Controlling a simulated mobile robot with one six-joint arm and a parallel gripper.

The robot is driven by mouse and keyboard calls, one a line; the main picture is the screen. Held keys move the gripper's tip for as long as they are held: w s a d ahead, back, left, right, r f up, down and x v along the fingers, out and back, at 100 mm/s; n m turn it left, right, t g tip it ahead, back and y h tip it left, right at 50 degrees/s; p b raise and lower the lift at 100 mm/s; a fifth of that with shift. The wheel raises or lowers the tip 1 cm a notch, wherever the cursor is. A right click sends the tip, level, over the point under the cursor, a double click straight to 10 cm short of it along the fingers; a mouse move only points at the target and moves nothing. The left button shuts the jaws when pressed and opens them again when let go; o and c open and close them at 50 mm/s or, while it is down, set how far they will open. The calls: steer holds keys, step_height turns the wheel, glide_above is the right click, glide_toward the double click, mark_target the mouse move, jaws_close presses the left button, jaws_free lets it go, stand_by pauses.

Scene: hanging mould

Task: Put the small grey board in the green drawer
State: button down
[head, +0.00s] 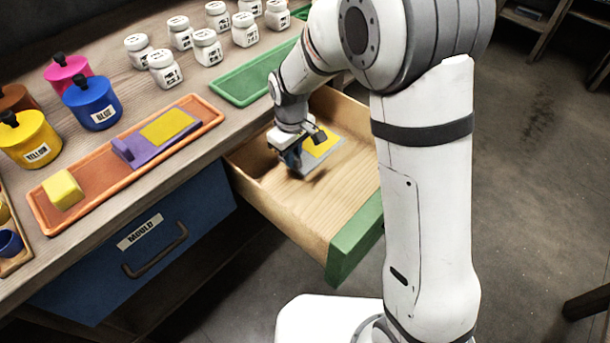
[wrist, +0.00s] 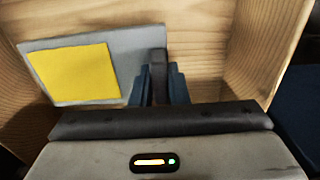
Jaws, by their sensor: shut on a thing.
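The small grey board (wrist: 137,46) carries a yellow square patch (wrist: 75,74) and is inside the open green drawer (head: 349,246). In the head view the board (head: 338,145) shows beside my gripper (head: 292,160), over the back part of the drawer's wooden floor. My gripper, with blue fingers in the wrist view (wrist: 160,84), is shut on a dark upright part at the board's right end. A dark shadow lies under the board in the head view. I cannot tell whether the board touches the drawer floor.
An orange tray (head: 100,188) on the bench holds a purple board (head: 160,140) with a yellow patch and a yellow block (head: 62,190). A green tray (head: 240,88) looks empty. Paint pots and white jars stand behind. A shut blue drawer (head: 125,262) is labelled MOULD.

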step_height(320, 180, down, 7)
steer(key=shift+f+b, duration=0.2)
steer(key=shift+b, duration=0.6)
steer(key=shift+f, duration=0.2)
steer(key=c, duration=1.4)
jaws_free()
step_height(320, 180, up, 12)
steer(key=p, duration=0.2)
steer(key=shift+r+p, duration=0.2)
steer(key=shift+p, duration=0.2)
